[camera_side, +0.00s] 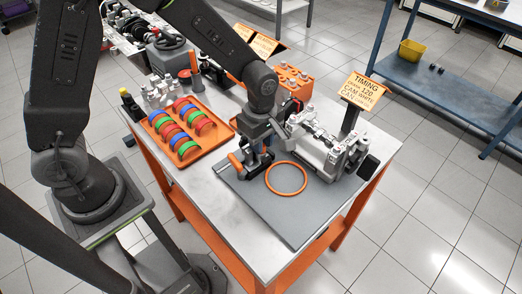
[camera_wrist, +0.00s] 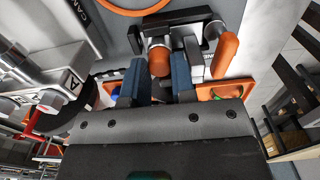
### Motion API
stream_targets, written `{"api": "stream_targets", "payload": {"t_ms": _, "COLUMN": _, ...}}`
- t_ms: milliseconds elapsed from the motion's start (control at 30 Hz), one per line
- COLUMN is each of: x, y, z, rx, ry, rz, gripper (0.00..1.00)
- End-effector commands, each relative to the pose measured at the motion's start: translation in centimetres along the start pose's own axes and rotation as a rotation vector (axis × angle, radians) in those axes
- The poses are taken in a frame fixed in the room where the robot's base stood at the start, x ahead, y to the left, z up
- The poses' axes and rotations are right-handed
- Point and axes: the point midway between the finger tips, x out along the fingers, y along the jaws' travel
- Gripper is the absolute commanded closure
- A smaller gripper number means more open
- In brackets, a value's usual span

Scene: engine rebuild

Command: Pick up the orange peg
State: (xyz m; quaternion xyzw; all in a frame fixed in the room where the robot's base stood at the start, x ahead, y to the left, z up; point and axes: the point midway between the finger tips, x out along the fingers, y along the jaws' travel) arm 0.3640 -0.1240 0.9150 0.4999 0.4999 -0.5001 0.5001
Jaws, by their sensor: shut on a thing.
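The orange peg (camera_wrist: 159,62) is between the two blue fingertips of my gripper (camera_wrist: 159,76) in the wrist view, with its rounded, grey-banded end showing. My gripper is shut on it. The peg sits at a dark clamp-like fixture (camera_wrist: 193,48), and I cannot tell whether it still touches it. In the side view my gripper (camera_side: 257,147) is low over the left part of the grey mat (camera_side: 290,218), and the held peg is not clearly seen there.
An orange handle (camera_wrist: 225,54) stands close beside the fingers. An orange ring (camera_side: 286,192) lies on the mat. A grey engine block (camera_side: 330,145) stands right of my gripper. An orange tray (camera_side: 187,161) of coloured rings lies left. The mat's front is clear.

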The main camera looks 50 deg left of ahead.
Motion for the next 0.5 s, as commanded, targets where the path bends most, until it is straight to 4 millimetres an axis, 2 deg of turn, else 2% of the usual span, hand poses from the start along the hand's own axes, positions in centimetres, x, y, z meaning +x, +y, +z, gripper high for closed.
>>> {"api": "stream_targets", "payload": {"t_ms": 333, "x": -0.3, "y": 0.1, "z": 0.0, "rx": 0.000, "ry": 0.000, "rz": 0.002, "gripper": 1.00}}
{"api": "stream_targets", "payload": {"t_ms": 500, "x": -2.6, "y": 0.1, "z": 0.0, "rx": 0.000, "ry": -0.001, "rz": 0.005, "gripper": 1.00}}
